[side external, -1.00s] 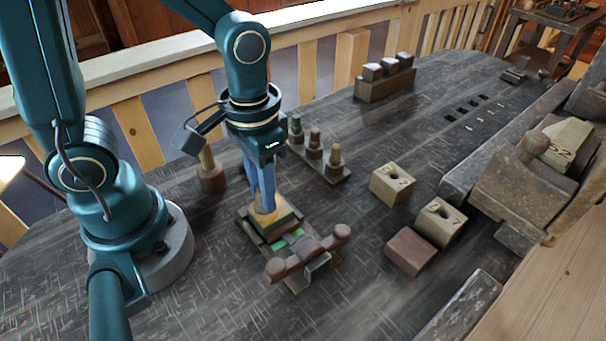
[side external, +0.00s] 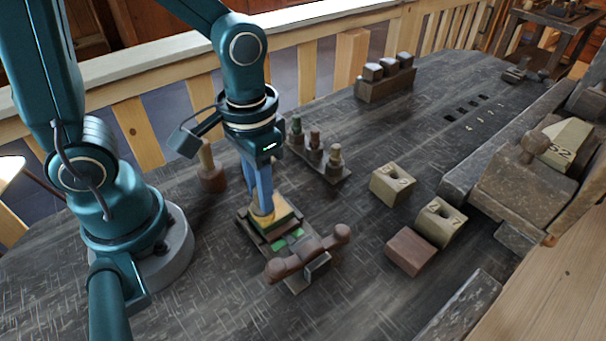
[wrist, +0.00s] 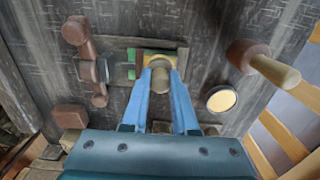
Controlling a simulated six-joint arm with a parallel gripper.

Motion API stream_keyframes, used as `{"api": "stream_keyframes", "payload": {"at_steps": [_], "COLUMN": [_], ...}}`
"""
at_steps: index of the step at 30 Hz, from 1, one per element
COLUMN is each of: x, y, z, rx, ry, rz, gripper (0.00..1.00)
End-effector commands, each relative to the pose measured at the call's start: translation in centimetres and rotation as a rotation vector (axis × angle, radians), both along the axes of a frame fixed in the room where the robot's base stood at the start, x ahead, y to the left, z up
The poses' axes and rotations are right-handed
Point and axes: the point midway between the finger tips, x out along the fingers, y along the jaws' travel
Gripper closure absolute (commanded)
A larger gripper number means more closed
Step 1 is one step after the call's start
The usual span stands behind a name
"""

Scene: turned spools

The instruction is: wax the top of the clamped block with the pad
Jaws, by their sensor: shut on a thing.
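My gripper (side external: 262,208) points down over the clamp, its blue fingers shut on the tan round knob of the pad (wrist: 160,80). The pad's lower part is mostly hidden by the fingers. Below it is the clamped block (side external: 284,212), with yellow and green showing at its edges. It also shows in the wrist view (wrist: 147,57) past the fingertips. The pad appears to be on or just over the block's top; contact is too small to tell. The block sits in a dark clamp (side external: 302,284) with a brown two-knobbed handle (side external: 305,258) at its front.
A round tin with pale yellow contents (wrist: 221,98) lies near the gripper. A brown cylinder with a tan handle (side external: 211,178) stands behind it. A rack of small spools (side external: 316,158) stands close behind the clamp. Numbered blocks (side external: 393,184) and a brown block (side external: 410,250) lie to the right.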

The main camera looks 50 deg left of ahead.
Motion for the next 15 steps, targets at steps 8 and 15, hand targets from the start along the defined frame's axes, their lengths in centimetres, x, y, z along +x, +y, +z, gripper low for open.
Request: {"api": "stream_keyframes", "payload": {"at_steps": [8, 15], "x": [-2.1, -2.1], "y": [0.0, 0.0], "z": [0.3, 3.4], "rx": [0.0, -0.001], "ry": [-0.003, -0.005], "rz": [0.0, 0.0], "gripper": [1.0, 1.0]}}
